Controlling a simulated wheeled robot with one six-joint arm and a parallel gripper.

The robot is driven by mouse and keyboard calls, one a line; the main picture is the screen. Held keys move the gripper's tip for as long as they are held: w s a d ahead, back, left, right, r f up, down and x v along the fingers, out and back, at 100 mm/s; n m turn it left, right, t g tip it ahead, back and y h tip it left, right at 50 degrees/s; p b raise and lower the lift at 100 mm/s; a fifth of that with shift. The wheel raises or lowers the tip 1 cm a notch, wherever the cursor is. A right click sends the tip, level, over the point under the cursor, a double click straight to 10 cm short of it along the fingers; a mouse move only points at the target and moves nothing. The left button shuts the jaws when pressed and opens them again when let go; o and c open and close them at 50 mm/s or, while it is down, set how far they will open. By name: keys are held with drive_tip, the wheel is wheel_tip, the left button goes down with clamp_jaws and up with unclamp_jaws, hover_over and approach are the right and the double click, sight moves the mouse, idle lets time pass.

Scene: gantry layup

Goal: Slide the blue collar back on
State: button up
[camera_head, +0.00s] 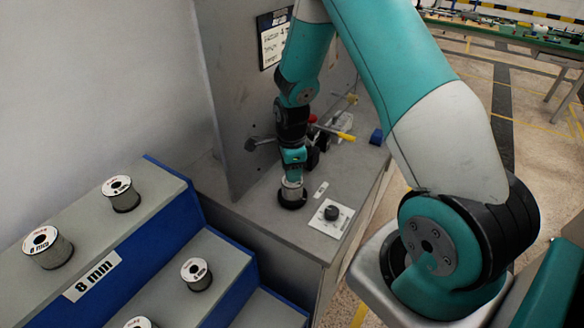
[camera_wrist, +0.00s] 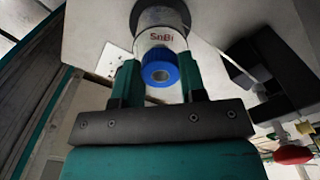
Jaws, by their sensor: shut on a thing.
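The blue collar (camera_wrist: 160,69) is a short ring with a round hole, between the two fingers of my gripper (camera_wrist: 160,61) in the wrist view. My gripper is shut on it. Just beyond it is a pale cylinder marked SnBi (camera_wrist: 160,38), with a darker end further off. The collar overlaps its near end in the picture; I cannot tell whether it is seated or only touching. In the head view my gripper (camera_head: 292,172) points down over the cylinder (camera_head: 291,190) on the grey bench; the collar is hidden there.
A black knob (camera_head: 332,212) on a white plate stands to the right on the bench (camera_head: 262,214). A grey upright panel (camera_head: 240,110) rises behind. Red and yellow handled tools (camera_head: 335,131) and a blue block (camera_head: 376,136) lie farther back. Spools (camera_head: 122,192) stand on steps at left.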

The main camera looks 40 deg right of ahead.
drive_tip(key=shift+f+b, duration=0.55)
drive_tip(key=shift+f, duration=0.25)
drive_tip(key=o, duration=1)
drive_tip(key=shift+r, duration=0.1)
wheel_tip(320, 180, up, 17)
drive_tip(key=b, duration=0.2)
drive_tip(key=shift+r+b, duration=0.2)
drive_tip(key=shift+b, duration=0.15)
drive_tip(key=s+a+r+n+y, duration=0.1)
drive_tip(key=s+a+r+n, duration=0.1)
drive_tip(key=s+a+n, duration=0.5)
drive_tip(key=s+a+r+n+y, duration=0.1)
drive_tip(key=s+a+r+n, duration=0.1)
drive_tip(key=s+a+n, duration=0.5)
drive_tip(key=s+a+r+n+y, duration=0.2)
drive_tip(key=s+a+n, duration=0.6)
drive_tip(key=n, duration=0.8)
drive_tip(key=shift+s+r, duration=0.15)
drive_tip(key=shift+r, duration=0.25)
